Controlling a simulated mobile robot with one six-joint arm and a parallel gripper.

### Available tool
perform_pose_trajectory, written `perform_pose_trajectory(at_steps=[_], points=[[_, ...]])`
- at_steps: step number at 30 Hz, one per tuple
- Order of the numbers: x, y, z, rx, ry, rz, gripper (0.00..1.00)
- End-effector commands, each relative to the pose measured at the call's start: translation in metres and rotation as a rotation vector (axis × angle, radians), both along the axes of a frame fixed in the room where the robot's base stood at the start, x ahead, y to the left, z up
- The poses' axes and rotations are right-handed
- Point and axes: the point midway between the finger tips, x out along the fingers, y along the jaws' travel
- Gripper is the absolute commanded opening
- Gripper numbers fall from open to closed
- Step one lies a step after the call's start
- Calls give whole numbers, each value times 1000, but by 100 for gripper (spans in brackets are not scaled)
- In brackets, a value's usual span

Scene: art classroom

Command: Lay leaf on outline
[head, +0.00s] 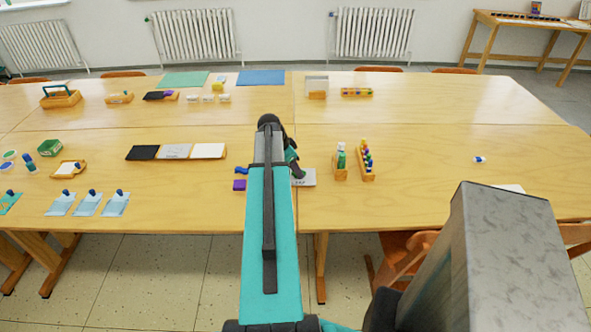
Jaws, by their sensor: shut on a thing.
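My gripper (299,174) is partly hidden behind my teal arm, low over the near middle of the table. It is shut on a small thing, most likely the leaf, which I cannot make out. A light grey card (309,178) with faint dark marks lies right at the gripper, its left part covered by my arm. It may be the card with the outline, but the outline is too small to tell. I cannot tell whether the held thing touches the card.
A small purple block (239,185) and a blue item (242,170) lie just left of my arm. Three flat pads (175,152) lie left. The table's right part is mostly clear.

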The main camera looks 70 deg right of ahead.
Motion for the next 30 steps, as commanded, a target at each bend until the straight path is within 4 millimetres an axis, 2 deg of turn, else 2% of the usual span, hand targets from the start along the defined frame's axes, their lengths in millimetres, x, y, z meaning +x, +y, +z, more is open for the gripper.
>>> perform_pose_trajectory(at_steps=[26, 27, 30], points=[[0, 0, -1, 0, 0, 0, 10], [0, 0, -1, 0, 0, 0, 35], [0, 0, -1, 0, 0, 0, 52]])
